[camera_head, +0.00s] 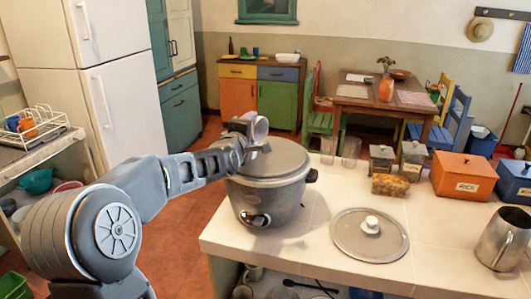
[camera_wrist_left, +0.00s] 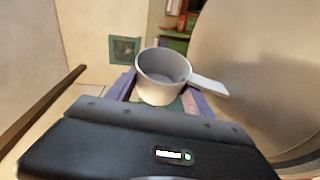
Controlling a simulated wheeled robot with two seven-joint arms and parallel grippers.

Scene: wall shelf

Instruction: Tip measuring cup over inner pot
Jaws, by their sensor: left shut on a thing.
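My left gripper (camera_head: 255,143) reaches in from the left and is shut on a small grey measuring cup (camera_head: 259,128). In the left wrist view the cup (camera_wrist_left: 162,80) sits between the fingers, its open mouth showing and its handle pointing right. The gripper and cup are at the back left of the grey rice cooker (camera_head: 275,202), close to its top rim. I cannot clearly make out the inner pot inside the cooker. A large, pale curved surface fills the right of the wrist view. My right gripper is not in view.
A round lid (camera_head: 350,248) with a white knob lies on the counter right of the cooker. A metal pitcher (camera_head: 500,240), an orange RICE box (camera_head: 464,177), a blue box (camera_head: 515,182) and several small jars stand further right. Bare counter (camera_head: 455,245) lies between lid and pitcher.

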